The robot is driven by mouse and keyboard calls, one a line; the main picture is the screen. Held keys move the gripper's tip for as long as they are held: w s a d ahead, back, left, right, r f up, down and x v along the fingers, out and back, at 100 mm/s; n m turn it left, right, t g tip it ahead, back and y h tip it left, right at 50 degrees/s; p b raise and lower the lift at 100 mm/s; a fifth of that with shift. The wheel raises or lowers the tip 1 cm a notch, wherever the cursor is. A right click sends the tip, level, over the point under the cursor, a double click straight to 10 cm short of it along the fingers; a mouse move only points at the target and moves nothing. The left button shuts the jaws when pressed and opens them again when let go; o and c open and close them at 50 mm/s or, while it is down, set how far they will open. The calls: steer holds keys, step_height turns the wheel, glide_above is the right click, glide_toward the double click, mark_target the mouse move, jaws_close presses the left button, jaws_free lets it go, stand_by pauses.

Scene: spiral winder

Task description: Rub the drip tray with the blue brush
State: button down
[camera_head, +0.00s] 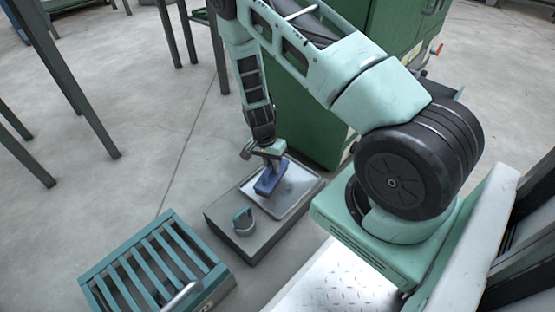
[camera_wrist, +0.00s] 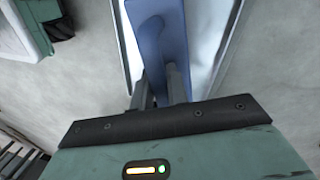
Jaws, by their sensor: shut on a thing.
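The blue brush (camera_head: 268,181) is held by my gripper (camera_head: 272,160) over the drip tray. The drip tray (camera_head: 298,187) is a shallow pale metal tray with a raised rim, lying on a grey block. In the wrist view my gripper (camera_wrist: 160,88) has its fingers shut on the blue brush (camera_wrist: 150,35), and the drip tray (camera_wrist: 205,30) is behind it. The brush's lower side is close to the tray's left part. I cannot tell whether it touches the tray.
The grey block (camera_head: 251,251) also bears a teal round-handled object (camera_head: 243,221) left of the tray. A teal slatted crate (camera_head: 150,265) stands at the lower left. A green cabinet (camera_head: 305,120) stands behind the tray. Dark table legs (camera_head: 75,85) are at the upper left.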

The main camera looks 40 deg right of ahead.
steer(key=shift+r+p, duration=1.2)
steer(key=shift+r, duration=0.5)
